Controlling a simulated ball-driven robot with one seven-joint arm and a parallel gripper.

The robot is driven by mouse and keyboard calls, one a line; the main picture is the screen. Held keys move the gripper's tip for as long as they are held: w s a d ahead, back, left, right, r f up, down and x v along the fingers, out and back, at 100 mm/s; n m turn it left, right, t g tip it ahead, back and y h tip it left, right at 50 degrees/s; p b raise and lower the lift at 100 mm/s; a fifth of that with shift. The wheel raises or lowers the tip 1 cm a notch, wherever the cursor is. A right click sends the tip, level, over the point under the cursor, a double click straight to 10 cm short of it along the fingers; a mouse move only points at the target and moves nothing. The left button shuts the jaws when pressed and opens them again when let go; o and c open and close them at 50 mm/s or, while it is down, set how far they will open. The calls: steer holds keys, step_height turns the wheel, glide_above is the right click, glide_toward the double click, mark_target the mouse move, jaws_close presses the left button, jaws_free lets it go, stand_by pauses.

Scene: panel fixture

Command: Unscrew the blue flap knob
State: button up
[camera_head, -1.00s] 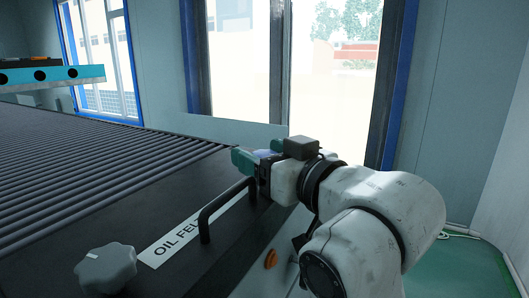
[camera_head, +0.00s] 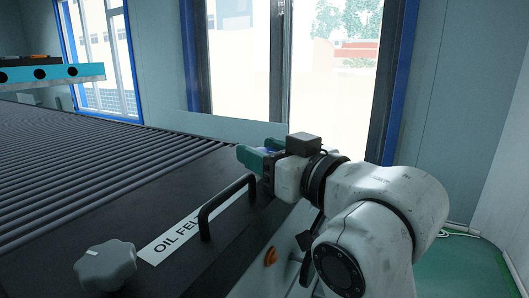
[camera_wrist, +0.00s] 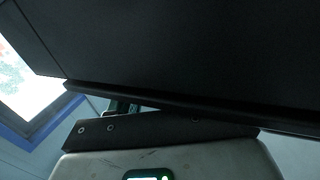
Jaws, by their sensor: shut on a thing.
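My gripper (camera_head: 256,157), with green fingertips, is at the far end of the dark panel in the head view, beyond the black handle. It is shut on a small blue thing (camera_head: 270,151), which looks like the blue flap knob. Only a sliver of blue shows between the fingers; the rest is hidden. I cannot tell how far the knob sits from its seat. The fingertips are not clearly seen in the wrist view.
A black bar handle (camera_head: 226,206) stands up from the dark panel (camera_head: 185,268) close to my gripper. A pale grey lobed knob (camera_head: 105,267) and a white label (camera_head: 180,238) are nearer. An orange button (camera_head: 271,257) is on the side. A roller bed (camera_head: 90,170) lies left.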

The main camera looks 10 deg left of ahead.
steer(key=n+g+y+b, duration=0.1)
steer(key=n+g+y, duration=0.1)
steer(key=g, duration=0.1)
steer(key=n+g+y+b, duration=0.1)
steer(key=n+g, duration=0.1)
steer(key=g, duration=0.1)
steer(key=shift+w+d+n+y, duration=0.1)
steer(key=shift+n+y, duration=0.2)
steer(key=shift+y, duration=0.1)
steer(key=n+g+b, duration=0.1)
steer(key=n+g, duration=0.1)
steer(key=g, duration=0.1)
steer(key=n+g+y, duration=0.1)
steer(key=n+g, duration=0.1)
steer(key=g, duration=0.2)
steer(key=shift+n+b, duration=0.3)
steer(key=shift+b, duration=0.1)
steer(key=n+g, duration=0.2)
steer(key=g, duration=0.1)
steer(key=n+g+h, duration=0.1)
steer(key=n+g, duration=0.1)
steer(key=g, duration=0.1)
steer(key=shift+r+g+h+p, duration=0.15)
steer(key=shift+g+h+p, duration=0.15)
steer(key=shift+p, duration=0.05)
steer(key=shift+n+g+h+p, duration=0.55)
steer(key=shift+n+g+h, duration=0.55)
steer(key=shift+n+g, duration=0.55)
steer(key=shift+f+g, duration=0.2)
steer(key=shift+g, duration=0.25)
